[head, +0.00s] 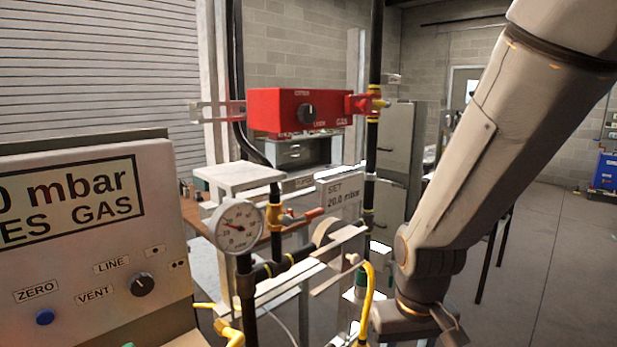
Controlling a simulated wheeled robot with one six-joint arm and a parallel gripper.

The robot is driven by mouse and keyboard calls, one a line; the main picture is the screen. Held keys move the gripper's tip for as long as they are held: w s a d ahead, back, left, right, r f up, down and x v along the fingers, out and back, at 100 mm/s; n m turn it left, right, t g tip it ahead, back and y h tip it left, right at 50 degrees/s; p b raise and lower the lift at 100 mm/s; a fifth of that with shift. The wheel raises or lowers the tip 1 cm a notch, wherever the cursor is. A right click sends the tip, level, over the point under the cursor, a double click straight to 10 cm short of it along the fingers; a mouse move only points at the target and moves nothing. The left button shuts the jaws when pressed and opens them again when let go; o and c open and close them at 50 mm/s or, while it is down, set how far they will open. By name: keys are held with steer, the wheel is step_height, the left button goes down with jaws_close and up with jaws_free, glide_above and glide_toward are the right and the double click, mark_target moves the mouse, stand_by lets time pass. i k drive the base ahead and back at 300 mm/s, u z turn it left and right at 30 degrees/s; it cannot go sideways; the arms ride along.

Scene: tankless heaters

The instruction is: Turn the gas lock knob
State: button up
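The gas lock knob (307,113) is a small black knob with a light pointer line on the front of a red box (275,107) marked GAS. The pointer looks nearly upright. Small white words stand above the knob and at its lower right, too small to read surely. The box is held between a bracket on the left and a red clamp on a black pipe at the right. My arm (480,150) comes down from the upper right, right of the box and apart from it. My gripper is not clearly in view, and nothing is seen touching the knob.
A grey panel (80,245) with another black knob (142,284) and a blue button stands at the left. A pressure gauge (237,226), pipes and a yellow hose (366,300) stand below the red box. Open floor (560,270) shows at the right.

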mark_target(307, 114)
steer(key=u, duration=0.8)
steer(key=k, duration=0.95)
steer(key=z, duration=1)
steer(key=i, duration=0.5)
steer(key=z, duration=0.1)
